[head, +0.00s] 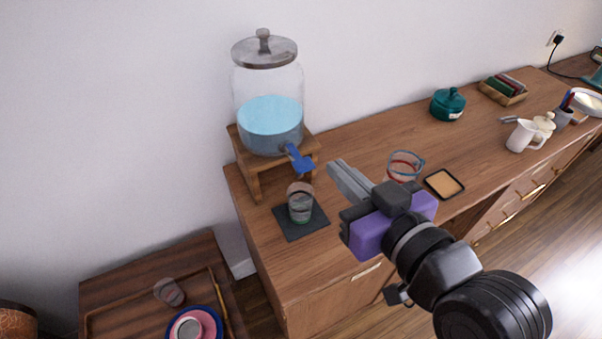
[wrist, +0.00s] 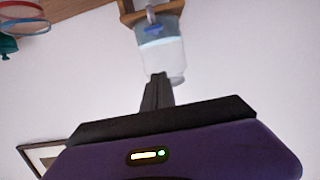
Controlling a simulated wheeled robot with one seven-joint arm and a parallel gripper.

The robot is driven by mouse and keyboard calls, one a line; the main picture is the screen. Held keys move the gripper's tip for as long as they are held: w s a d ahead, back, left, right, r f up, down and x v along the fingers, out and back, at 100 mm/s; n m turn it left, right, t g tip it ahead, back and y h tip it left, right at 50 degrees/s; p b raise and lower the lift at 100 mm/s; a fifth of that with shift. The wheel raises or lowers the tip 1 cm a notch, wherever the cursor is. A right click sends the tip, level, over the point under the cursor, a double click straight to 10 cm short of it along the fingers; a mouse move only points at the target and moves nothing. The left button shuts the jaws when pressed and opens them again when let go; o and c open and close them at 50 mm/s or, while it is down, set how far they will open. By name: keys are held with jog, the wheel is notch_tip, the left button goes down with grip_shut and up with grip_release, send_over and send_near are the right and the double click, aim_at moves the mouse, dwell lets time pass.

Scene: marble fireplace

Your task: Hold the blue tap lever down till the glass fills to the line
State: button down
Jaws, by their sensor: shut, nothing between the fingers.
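A glass dispenser (head: 268,100) with a grey lid holds blue water and stands on a wooden stand (head: 250,170). Its blue tap lever (head: 300,161) points forward, and also shows in the wrist view (wrist: 153,29). A clear glass (head: 300,203) stands upright on a dark square mat (head: 290,227) below the tap. It has a band around it; I cannot tell its water level. My gripper (head: 335,167) is shut and empty, to the right of the lever and apart from it. Its fingers also show in the wrist view (wrist: 157,82), where the dispenser appears upside down.
A measuring jug (head: 404,166) with red markings and a tan-topped square tray (head: 444,183) lie right of my gripper. A teal lidded pot (head: 448,104) and a white pitcher (head: 523,136) stand further right. A lower table (head: 150,265) with a tumbler is at left.

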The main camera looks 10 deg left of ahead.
jog(key=shift+s+a+f, duration=0.1)
jog(key=shift+a+f, duration=0.05)
jog(key=shift+f, duration=0.25)
jog(key=p, duration=0.1)
send_near(298, 156)
jog(key=w+a+r, duration=0.3)
jog(key=w+r, duration=0.1)
jog(key=shift+s+d+f+p, duration=0.1)
jog(key=shift+f+p, duration=0.05)
jog(key=shift+f, duration=0.75)
jog(key=shift+s+d+f+p, duration=0.1)
jog(key=shift+f+p, duration=0.05)
jog(key=shift+f, duration=0.8)
